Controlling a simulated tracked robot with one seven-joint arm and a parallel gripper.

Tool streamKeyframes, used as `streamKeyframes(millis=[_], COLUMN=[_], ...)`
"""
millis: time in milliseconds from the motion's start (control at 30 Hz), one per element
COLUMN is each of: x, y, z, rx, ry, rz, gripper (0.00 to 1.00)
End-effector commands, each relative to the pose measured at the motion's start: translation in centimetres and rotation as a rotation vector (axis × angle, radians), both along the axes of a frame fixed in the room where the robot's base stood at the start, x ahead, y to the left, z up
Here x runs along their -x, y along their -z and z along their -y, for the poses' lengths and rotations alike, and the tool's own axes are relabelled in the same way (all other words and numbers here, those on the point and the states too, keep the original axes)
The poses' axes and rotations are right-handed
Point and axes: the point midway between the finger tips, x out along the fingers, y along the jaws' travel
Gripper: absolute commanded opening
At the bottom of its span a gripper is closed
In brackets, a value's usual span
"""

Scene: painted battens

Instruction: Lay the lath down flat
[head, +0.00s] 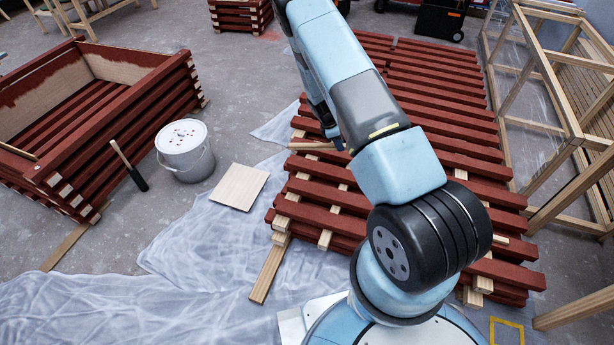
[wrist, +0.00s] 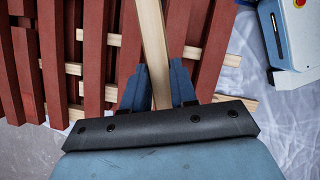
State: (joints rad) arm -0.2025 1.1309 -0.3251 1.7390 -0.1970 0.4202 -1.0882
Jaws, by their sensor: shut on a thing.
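My gripper (wrist: 160,85) is shut on a pale wooden lath (wrist: 153,40), with a blue finger on each side. In the wrist view the lath runs from between the fingers to the top edge, looking wider there, which suggests a tilt. Its far end is out of that view. I cannot tell whether it touches the red battens (wrist: 100,50) behind it. In the head view my arm hides most of the gripper, and I cannot pick out the held lath with certainty.
Red battens (head: 430,85) lie in rows on pale cross strips. A white bucket (head: 187,160), a brush (head: 128,165) and a square board (head: 238,187) stand or lie to the left. A red-painted crate (head: 125,130) is far left, a wooden frame (head: 545,85) right. Plastic sheeting (head: 180,275) covers the front floor.

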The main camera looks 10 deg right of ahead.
Motion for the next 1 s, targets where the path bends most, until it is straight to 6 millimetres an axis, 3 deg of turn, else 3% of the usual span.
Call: streamKeyframes(millis=[200,500,700,1000], x=[-1.0,-0.5,0.2,-0.4], y=[5.3,11.0,13.1,14.4], z=[-0.4,-2.5,-3.5,-4.4], rx=[0.0,0.002,0.0,0.0], ry=[-0.476,-0.98,-1.161,-1.241], rz=[-0.006,-0.009,-0.005,0.0], gripper=[0.0,0.0,0.0,0.0])
